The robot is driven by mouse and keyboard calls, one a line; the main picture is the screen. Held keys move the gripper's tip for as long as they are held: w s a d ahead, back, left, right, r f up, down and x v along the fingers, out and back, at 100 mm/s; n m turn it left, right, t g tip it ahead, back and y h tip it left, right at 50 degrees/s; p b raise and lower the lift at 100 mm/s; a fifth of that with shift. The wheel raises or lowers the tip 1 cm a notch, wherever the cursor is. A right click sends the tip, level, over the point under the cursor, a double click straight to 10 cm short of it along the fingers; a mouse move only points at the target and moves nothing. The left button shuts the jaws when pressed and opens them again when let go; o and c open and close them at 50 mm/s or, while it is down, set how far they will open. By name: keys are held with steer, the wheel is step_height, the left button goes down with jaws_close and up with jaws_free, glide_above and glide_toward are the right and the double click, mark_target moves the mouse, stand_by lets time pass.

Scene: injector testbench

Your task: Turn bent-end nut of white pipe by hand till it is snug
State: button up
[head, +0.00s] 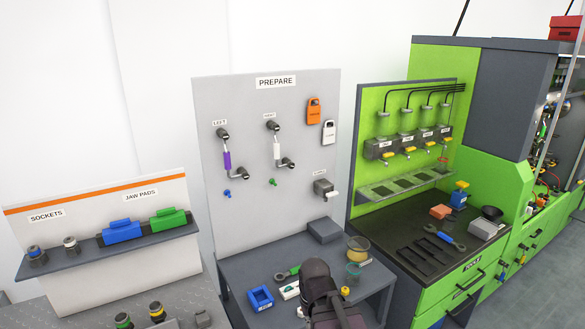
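The white pipe (277,151) hangs upright on the grey PREPARE panel, to the right of a pipe with a purple sleeve (227,160). A dark nut (273,126) is at its top. Its lower end bends to the right, and the dark bent-end nut (289,164) sits there against a fitting. How tight that nut is cannot be seen. A dark end part of my arm (318,285) stands at the bottom, over the grey bench and well below the pipe, apart from it. Its fingers cannot be made out.
A shelf (120,255) is at left. The green test bench (405,180) stands at right. Space before the white pipe is clear.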

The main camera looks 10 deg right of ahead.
steer(key=o, duration=0.7)
steer(key=shift+w+a+r, duration=0.1)
steer(key=shift+w+a, duration=0.05)
steer(key=shift+w, duration=0.25)
steer(key=shift+c, duration=0.2)
steer(key=w+a+r+n+t+y, duration=0.1)
steer(key=w+y, duration=0.1)
steer(key=w, duration=0.3)
steer(key=w+a+r+n+t+y+p, duration=0.1)
steer(key=w+a+r+n+t+y, duration=0.1)
steer(key=w, duration=0.3)
steer(key=shift+r+n+p, duration=0.2)
steer(key=shift+n+p, duration=0.1)
steer(key=n+t+y+p, duration=0.2)
steer(key=t+p, duration=0.2)
steer(key=t, duration=1)
glide_toward(292, 165)
steer(key=v, duration=0.5)
steer(key=shift+a, duration=0.1)
steer(key=x, duration=1.3)
steer(key=shift+w, duration=0.4)
